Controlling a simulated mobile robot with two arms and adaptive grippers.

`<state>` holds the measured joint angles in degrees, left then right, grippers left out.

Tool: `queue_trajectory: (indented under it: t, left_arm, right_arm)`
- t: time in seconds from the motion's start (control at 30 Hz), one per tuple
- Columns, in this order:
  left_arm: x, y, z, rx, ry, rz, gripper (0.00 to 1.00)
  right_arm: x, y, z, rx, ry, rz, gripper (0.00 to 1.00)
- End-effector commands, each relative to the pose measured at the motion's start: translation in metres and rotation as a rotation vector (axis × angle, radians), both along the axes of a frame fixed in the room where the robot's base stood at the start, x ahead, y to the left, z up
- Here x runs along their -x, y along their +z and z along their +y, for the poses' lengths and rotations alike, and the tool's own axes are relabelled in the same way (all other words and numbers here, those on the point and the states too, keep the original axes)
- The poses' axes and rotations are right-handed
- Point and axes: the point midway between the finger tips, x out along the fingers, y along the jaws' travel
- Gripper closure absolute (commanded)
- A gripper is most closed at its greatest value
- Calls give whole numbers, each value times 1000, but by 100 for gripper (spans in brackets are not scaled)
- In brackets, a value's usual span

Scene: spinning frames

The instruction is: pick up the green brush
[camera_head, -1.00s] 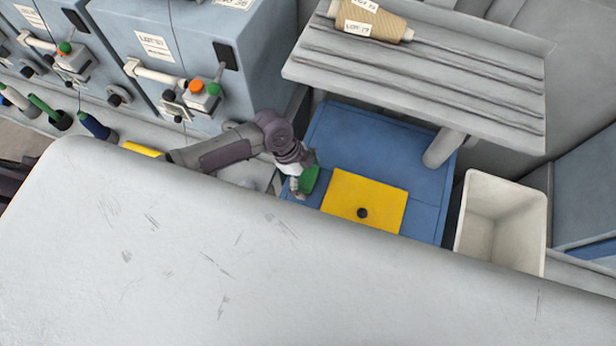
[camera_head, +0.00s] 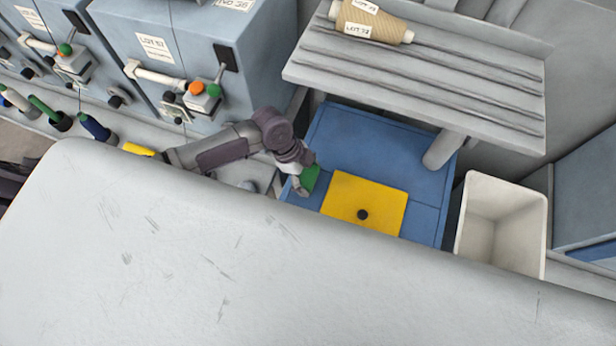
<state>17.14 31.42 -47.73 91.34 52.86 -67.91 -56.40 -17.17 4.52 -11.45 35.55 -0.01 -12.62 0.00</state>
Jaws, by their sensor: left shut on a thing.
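The green brush (camera_head: 310,178) shows as a small green block beside the yellow plate, over the left part of the blue surface. My left gripper (camera_head: 303,187) is at the brush and shut on it. The gripper's fingers are small in the picture and partly hidden by the wrist and the pale edge in front. The lower part of the brush is hidden, so I cannot tell whether it touches the blue surface. My right gripper is not in view.
A yellow plate (camera_head: 350,193) with a black knob lies on the blue surface (camera_head: 375,145). A grey ribbed shelf (camera_head: 430,75) with a tan cone (camera_head: 372,24) overhangs it. A white bin (camera_head: 478,235) stands right. A wide pale surface (camera_head: 180,250) fills the front.

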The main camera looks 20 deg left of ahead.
Motion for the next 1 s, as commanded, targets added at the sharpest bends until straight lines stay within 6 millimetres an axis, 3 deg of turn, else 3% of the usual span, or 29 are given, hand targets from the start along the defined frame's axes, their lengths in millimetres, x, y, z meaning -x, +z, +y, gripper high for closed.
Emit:
queue_trajectory:
  t: [0.13, 0.53, 0.73, 1.0]
  left_arm:
    - [-1, 29, 0, 0, -2, -5, 59]
    - [85, 78, -23, 2, -4, -1, 59]
    - [107, 92, -29, 0, -2, 0, 59]
    - [113, 96, -31, 0, 0, 0, 59]
  right_arm:
    - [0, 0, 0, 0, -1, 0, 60]
    - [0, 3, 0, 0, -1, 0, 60]
    - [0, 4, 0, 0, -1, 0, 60]
    - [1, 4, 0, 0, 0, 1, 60]
